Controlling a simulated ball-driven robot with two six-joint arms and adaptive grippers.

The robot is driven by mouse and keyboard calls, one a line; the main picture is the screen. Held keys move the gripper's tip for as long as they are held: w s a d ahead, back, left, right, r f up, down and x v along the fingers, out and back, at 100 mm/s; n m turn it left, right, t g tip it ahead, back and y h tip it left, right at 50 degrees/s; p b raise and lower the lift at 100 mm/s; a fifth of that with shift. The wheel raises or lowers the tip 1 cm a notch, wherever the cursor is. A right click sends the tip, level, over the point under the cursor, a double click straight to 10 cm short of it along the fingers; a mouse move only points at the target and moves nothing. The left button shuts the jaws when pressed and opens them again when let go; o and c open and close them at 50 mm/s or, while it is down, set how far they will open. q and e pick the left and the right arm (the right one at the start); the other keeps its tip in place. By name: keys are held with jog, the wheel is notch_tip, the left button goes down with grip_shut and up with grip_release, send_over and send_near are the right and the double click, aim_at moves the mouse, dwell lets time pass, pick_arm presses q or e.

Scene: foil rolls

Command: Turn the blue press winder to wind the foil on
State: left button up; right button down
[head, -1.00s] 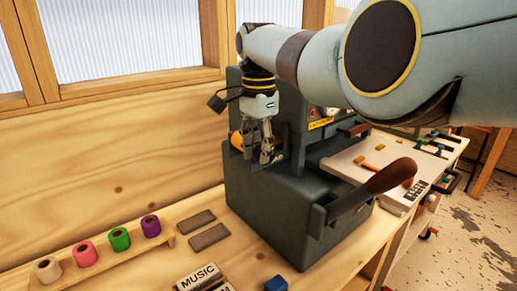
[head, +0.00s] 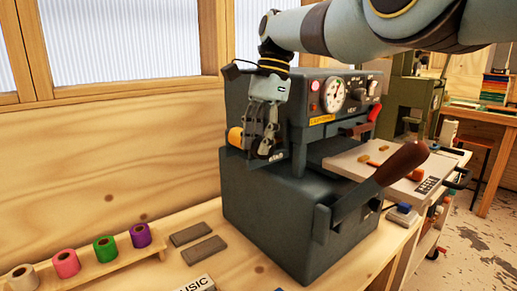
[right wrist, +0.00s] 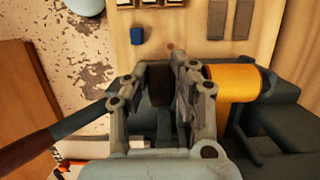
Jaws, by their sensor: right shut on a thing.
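The blue-grey press (head: 270,215) stands on the bench, and a gold foil roll (head: 236,137) sits at its left side. My right gripper (head: 266,150) points down beside the roll, at the press's winder. In the right wrist view its fingers (right wrist: 163,78) are closed around a dark piece, apparently the winder knob (right wrist: 160,88). The gold roll (right wrist: 235,82) lies just right of the fingers there. The fingers hide most of the winder, so its turn angle cannot be told. My left gripper is not in view.
A brown-handled lever (head: 400,165) sticks out from the press front, near a pale bed (head: 350,160). A wooden rack with pink (head: 66,263), green (head: 106,248) and purple (head: 140,235) rolls stands at left. Two grey bars (head: 204,250) lie close to the press.

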jog(key=c, duration=1.1)
grip_release()
